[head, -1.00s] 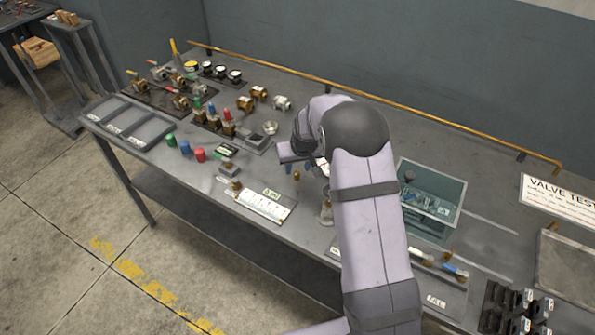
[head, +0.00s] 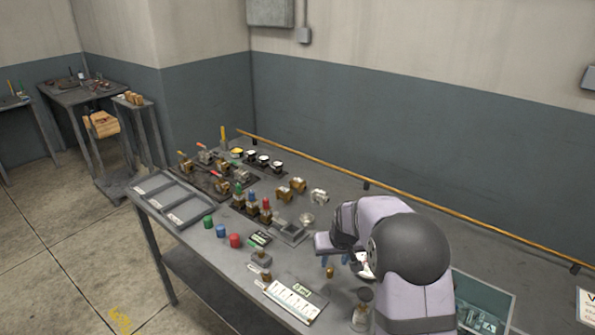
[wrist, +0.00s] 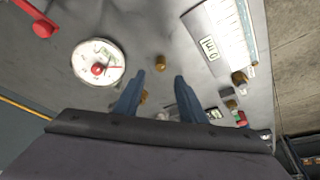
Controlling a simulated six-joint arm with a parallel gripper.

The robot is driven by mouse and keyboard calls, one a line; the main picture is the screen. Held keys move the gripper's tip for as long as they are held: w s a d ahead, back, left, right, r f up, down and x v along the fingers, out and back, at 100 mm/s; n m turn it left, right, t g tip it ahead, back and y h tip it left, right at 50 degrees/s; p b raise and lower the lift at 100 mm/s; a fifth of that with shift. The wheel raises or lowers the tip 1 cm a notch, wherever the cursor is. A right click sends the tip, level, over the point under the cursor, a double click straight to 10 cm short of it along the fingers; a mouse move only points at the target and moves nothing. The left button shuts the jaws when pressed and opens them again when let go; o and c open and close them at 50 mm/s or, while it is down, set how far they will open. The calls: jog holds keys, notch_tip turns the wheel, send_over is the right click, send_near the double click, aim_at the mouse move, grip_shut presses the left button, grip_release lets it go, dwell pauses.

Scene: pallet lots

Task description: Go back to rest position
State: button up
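My gripper (head: 333,260) hangs over the middle of the workbench (head: 225,262) in the head view. In the wrist view its two blue fingers (wrist: 158,75) are spread apart with nothing held between them. A small brass piece (wrist: 160,62) stands on the bench just beyond the fingertips; it also shows below the gripper in the head view (head: 330,271). A white dial gauge (wrist: 98,63) with a red centre lies to the left of the fingers in the wrist view. My arm hides part of the bench on the right in the head view.
Green, blue and red caps (head: 221,231) stand near the front edge. A grey compartment tray (head: 172,200) lies at the left end. Several valves (head: 220,182) stand behind. A teal bin (head: 484,300) is right of my arm. A yellow rail (head: 420,208) runs along the back.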

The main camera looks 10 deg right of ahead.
jog(key=s+d+r+n+h+p, duration=0.1)
jog(key=s+d+r+n, duration=0.1)
jog(key=n, duration=0.4)
jog(key=s+d+r+n+g+h+p, duration=0.1)
jog(key=s+d+r+n, duration=0.1)
jog(key=s+r+n, duration=0.2)
jog(key=s+d+r+n+h+p, duration=0.1)
jog(key=s+d+r+n, duration=0.1)
jog(key=s+n, duration=0.4)
jog(key=shift+s+d+r+n, duration=0.1)
jog(key=shift+r+n, duration=0.25)
jog(key=shift+n, duration=0.15)
jog(key=shift+s+d+r+n, duration=0.1)
jog(key=shift+r+n, duration=0.2)
jog(key=shift+n, duration=0.2)
jog(key=s+a+f+m+g+y+b, duration=0.1)
jog(key=s+a+f+m, duration=0.1)
jog(key=s+m, duration=0.4)
jog(key=s+a+f+m+g+y+b, duration=0.1)
jog(key=s+a+f+m, duration=0.2)
jog(key=s+m, duration=0.3)
jog(key=s+a+f+m+g+y+b, duration=0.1)
jog(key=s+a+f+m, duration=0.2)
jog(key=s+m, duration=0.3)
jog(key=s+a, duration=0.1)
jog(key=s, duration=0.1)
jog(key=shift+s, duration=0.35)
jog(key=shift+f, duration=0.1)
